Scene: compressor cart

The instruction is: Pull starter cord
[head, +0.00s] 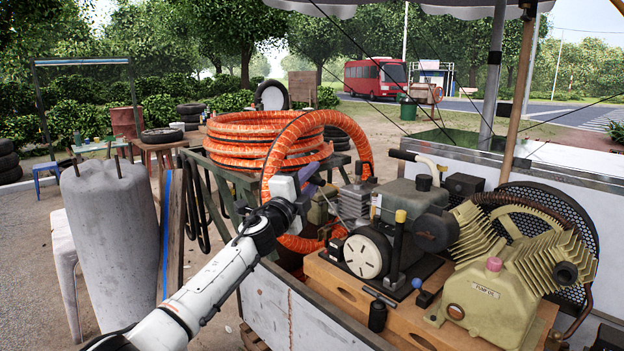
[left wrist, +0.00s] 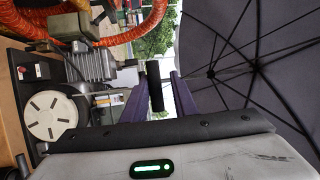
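The engine (head: 405,205) stands on the wooden deck of the cart, with a round white slotted starter cover (head: 366,254) facing me. The cover also shows at the left of the left wrist view (left wrist: 52,115). My left gripper (head: 325,178) is beyond the engine's left side, by the orange hose. In the left wrist view its two purple fingers (left wrist: 160,97) stand apart. A black cylindrical grip (left wrist: 154,84), which looks like the cord handle, shows between them with a gap on the right. Whether a finger touches it is unclear. No cord can be made out. My right gripper is out of view.
A beige compressor pump (head: 495,295) is right of the engine. A black lever with a yellow top (head: 399,230) stands before the engine. Coiled orange hose (head: 255,140) lies behind my arm. A grey cylinder (head: 112,240) stands left. A dark umbrella canopy (left wrist: 245,75) hangs overhead.

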